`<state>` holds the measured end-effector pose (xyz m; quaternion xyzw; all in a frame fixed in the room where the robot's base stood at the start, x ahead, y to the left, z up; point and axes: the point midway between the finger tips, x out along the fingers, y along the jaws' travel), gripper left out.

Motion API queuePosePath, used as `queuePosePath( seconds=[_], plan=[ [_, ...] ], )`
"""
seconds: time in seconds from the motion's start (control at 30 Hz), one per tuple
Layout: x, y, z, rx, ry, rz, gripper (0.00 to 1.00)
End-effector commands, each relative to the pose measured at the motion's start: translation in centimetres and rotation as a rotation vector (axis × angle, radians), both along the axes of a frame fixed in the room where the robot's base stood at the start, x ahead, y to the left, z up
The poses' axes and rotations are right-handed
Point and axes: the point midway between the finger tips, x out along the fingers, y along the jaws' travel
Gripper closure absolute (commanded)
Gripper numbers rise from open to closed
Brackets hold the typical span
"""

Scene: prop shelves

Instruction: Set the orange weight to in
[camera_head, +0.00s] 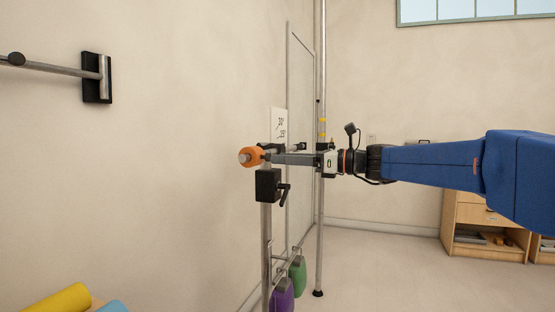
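The orange weight (252,157) is a small round piece around the end of a short rod, at the top of the upright metal stand left of centre. A pale rod tip pokes out on its left side. My gripper (280,159) reaches in from the right at the same height, its grey end close to the right side of the weight. I see it side-on, and the fingers overlap with the stand's parts, so whether they are open, shut or touching the weight is not clear.
A black clamp with a lever (269,186) sits on the stand just below the weight. A purple weight (283,295) and a green weight (298,274) hang low. A tall pole (320,220) stands close by my wrist. A wall bar (60,68) juts out at left. Wooden drawers (478,215) stand behind.

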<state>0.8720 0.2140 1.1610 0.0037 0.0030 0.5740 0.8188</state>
Motion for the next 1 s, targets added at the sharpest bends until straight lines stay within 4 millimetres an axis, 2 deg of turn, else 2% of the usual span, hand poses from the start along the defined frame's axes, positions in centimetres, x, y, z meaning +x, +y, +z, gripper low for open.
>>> queuePosePath(
  seconds=[0.2,0.57,0.6,0.73,0.77,1.0],
  plan=[
    [0.7,2.1,0.1,0.0,-0.001,0.0,0.62],
    [0.9,2.5,0.0,0.0,-0.001,0.0,0.62],
    [0.9,2.5,0.0,0.0,-0.001,0.0,0.64],
    [0.9,2.5,0.0,0.0,-0.001,0.0,0.95],
    [0.9,2.5,0.0,0.0,-0.001,0.0,1.0],
    [1.6,2.3,0.0,0.0,0.0,-0.002,1.0]
  ],
)
